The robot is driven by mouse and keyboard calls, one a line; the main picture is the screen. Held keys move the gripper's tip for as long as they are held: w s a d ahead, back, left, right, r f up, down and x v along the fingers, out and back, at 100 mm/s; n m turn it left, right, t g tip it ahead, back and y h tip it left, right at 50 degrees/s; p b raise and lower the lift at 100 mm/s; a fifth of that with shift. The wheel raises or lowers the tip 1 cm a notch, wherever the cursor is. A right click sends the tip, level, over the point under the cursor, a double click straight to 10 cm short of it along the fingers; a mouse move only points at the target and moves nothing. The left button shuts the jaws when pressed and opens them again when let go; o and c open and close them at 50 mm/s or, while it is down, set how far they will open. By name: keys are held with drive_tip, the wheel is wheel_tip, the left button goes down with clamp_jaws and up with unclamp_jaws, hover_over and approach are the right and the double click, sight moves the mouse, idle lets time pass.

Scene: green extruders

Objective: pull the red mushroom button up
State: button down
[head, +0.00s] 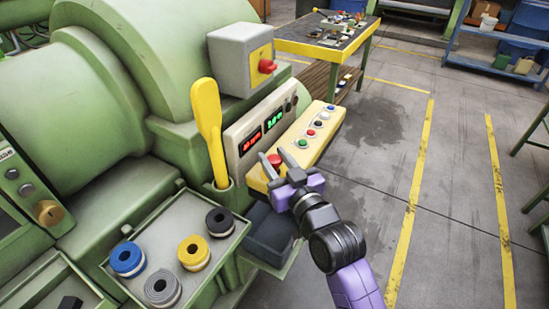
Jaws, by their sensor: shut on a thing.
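The red mushroom button (275,160) is on the near end of the sloping yellow control panel (322,134). My gripper (272,154) reaches it from the lower right, with one finger on each side of the button, and is shut on it. The fingers partly hide the button's sides. I cannot tell how high the button stands above the panel. A second red knob (267,66) sits on the yellow face of a grey box farther back and is clear of my gripper.
Smaller buttons line the panel beyond my gripper. A display box (262,131) and a yellow upright handle (208,125) stand to the left. A tray (196,286) with several tape rolls is at the lower left. The floor (385,145) to the right is open.

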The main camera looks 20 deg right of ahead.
drive_tip(key=c, duration=0.9)
unclamp_jaws()
drive_tip(key=shift+r, duration=0.25)
drive_tip(key=shift+s+f, duration=0.1)
drive_tip(key=s, duration=0.6)
drive_tip(key=shift+s+d+b, duration=0.1)
drive_tip(key=shift+s+b, duration=0.2)
drive_tip(key=shift+s, duration=0.5)
